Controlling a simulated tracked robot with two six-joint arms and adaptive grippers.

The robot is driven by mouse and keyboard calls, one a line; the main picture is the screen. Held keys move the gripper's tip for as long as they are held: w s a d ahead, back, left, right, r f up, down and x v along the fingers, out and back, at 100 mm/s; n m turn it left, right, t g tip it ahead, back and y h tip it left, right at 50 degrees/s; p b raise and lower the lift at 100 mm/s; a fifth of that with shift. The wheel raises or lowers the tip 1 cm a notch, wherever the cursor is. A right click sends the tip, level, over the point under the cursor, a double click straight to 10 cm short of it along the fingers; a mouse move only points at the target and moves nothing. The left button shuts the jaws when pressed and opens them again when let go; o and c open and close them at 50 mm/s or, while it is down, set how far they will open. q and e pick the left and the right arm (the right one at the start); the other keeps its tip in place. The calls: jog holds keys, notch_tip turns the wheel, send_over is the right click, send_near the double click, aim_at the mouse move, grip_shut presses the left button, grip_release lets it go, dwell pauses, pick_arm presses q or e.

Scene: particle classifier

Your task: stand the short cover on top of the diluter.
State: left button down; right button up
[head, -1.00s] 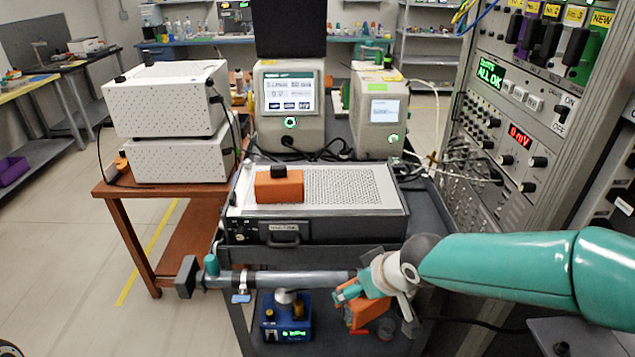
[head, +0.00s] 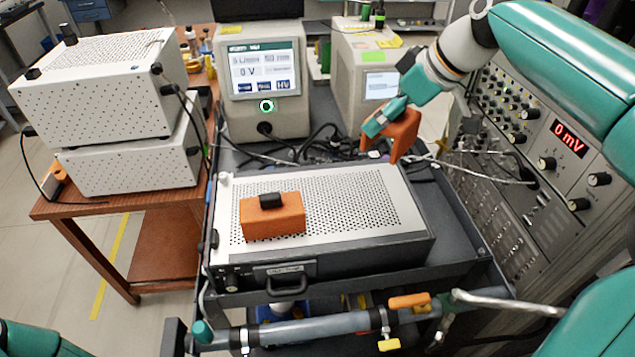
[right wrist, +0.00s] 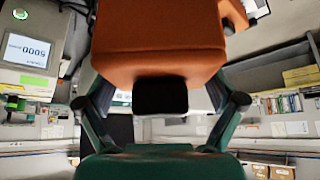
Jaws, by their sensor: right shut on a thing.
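My right gripper (head: 386,118) is shut on an orange cover (head: 404,135) and holds it in the air over the back right of the cart. In the right wrist view this cover (right wrist: 155,40) has a black knob (right wrist: 160,97) between my fingers. A second orange block (head: 272,222) with a black knob lies on the perforated top of a grey box (head: 335,190). Both orange pieces look alike; I cannot tell by label which is the short cover, nor which device is the diluter. My left gripper is out of view.
A screen instrument (head: 262,80) and a second white unit (head: 362,70) stand behind, with cables in between. A rack (head: 530,160) rises close on the right. Two stacked white boxes (head: 105,100) stand left. A grey tube (head: 310,330) crosses the front.

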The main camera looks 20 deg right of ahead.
jog(key=shift+w, duration=0.15)
jog(key=shift+w+a+f+b, duration=0.1)
jog(key=shift+f+b, duration=0.35)
jog(key=shift+f, duration=9.2)
jog(key=shift+f, duration=0.1)
jog(key=o, duration=0.9)
jog(key=shift+c, duration=0.2)
